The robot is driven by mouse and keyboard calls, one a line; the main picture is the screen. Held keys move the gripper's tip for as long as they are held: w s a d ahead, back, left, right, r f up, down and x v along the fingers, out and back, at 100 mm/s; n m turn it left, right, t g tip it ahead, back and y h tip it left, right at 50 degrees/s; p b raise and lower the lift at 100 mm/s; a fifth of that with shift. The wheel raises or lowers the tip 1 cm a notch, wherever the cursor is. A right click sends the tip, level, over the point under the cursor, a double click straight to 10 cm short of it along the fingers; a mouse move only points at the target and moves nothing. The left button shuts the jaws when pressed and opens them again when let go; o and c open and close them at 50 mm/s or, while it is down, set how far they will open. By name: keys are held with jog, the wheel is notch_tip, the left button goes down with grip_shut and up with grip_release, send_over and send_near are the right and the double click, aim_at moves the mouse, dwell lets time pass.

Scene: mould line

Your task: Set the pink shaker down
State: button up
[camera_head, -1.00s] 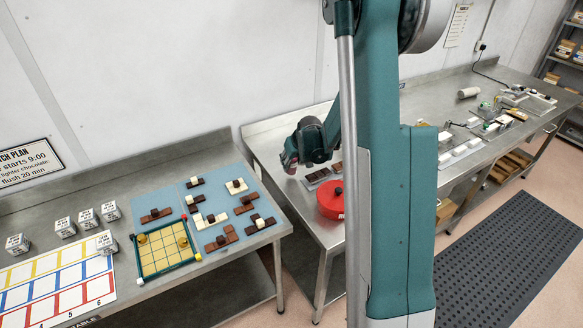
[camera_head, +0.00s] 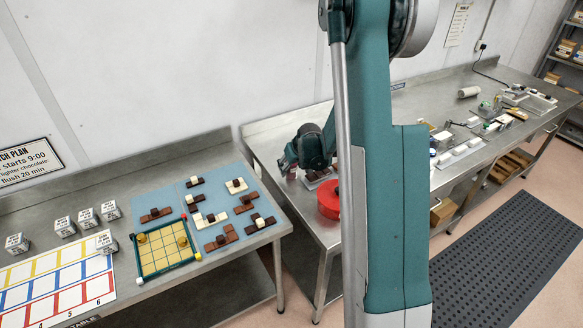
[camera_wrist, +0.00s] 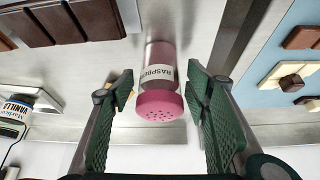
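The pink shaker (camera_wrist: 158,105) has a clear body, a white label reading "RASP…" and a pink cap with holes. In the wrist view it appears to stand upright on the steel bench, cap toward the camera. My gripper (camera_wrist: 160,95) is open around it, one finger on each side, with a visible gap between each finger and the shaker. In the head view my gripper (camera_head: 290,168) is low over the left end of the right-hand bench; the shaker is small and partly hidden there.
Dark chocolate bars (camera_wrist: 80,18) lie close beside the shaker. A red round tin (camera_head: 328,200) stands near the bench front. A blue mat (camera_head: 170,182) with chocolate pieces lies on the left bench, across a gap.

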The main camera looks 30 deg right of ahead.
jog(key=shift+r, duration=0.1)
dwell(0.3)
jog(key=shift+r, duration=0.15)
jog(key=v, duration=1.1)
jog(key=shift+s+r, duration=0.2)
jog(key=shift+r, duration=0.15)
dwell(0.7)
